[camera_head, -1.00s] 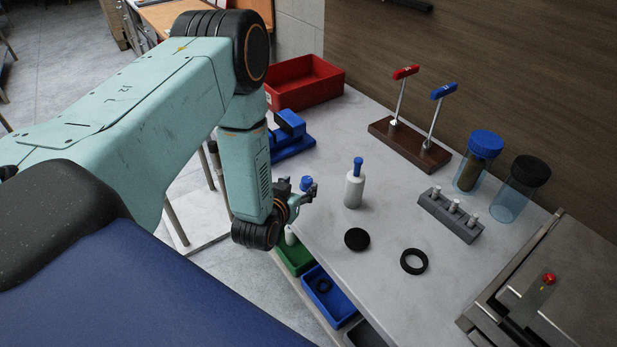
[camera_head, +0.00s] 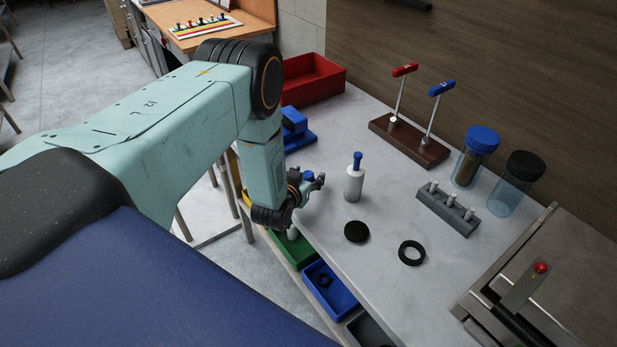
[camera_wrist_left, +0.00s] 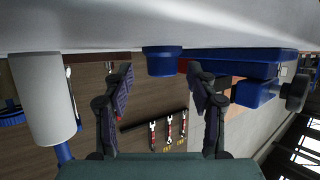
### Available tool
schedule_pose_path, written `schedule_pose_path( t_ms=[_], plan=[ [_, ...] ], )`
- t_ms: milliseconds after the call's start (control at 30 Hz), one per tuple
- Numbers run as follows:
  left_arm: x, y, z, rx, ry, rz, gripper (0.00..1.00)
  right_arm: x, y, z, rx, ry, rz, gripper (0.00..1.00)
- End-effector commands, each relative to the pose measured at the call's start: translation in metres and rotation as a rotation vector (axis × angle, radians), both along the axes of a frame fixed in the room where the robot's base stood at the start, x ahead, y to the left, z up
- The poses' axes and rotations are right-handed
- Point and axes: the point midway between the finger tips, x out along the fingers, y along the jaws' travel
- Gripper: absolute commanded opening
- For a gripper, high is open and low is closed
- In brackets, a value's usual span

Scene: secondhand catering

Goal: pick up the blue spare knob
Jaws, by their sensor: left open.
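The blue spare knob (camera_head: 309,176) stands on the light worktop, partly hidden behind my left gripper (camera_head: 315,181) in the head view. In the left wrist view, which is upside down, the blue knob (camera_wrist_left: 160,62) shows ahead, in the gap between the two fingers of my left gripper (camera_wrist_left: 160,84). The fingers are apart with nothing between the pads; I cannot tell the exact distance to the knob. My right gripper is in neither view.
A blue stand (camera_head: 298,138) and red bin (camera_head: 313,80) lie behind. A black disc (camera_head: 356,232) and black ring (camera_head: 412,253) lie in front. Green (camera_head: 292,252) and blue (camera_head: 345,308) bins hang below the edge.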

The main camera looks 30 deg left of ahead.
Motion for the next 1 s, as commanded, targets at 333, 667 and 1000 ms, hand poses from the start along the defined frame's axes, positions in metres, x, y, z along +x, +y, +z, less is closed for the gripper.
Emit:
schedule_pose_path(
  t_ms=[333, 667, 1000],
  plan=[
    [-0.0002, 0.0002, 0.0001, 0.0, 0.0, 0.001, 0.36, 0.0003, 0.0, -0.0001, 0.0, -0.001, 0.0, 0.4],
    [-0.0002, 0.0002, 0.0004, 0.001, -0.001, 0.001, 0.11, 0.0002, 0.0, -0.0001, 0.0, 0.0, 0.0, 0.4],
    [0.0007, 0.0004, 0.0077, 0.0, -0.003, 0.001, 0.11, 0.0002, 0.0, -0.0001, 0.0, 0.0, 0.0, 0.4]
  ],
)
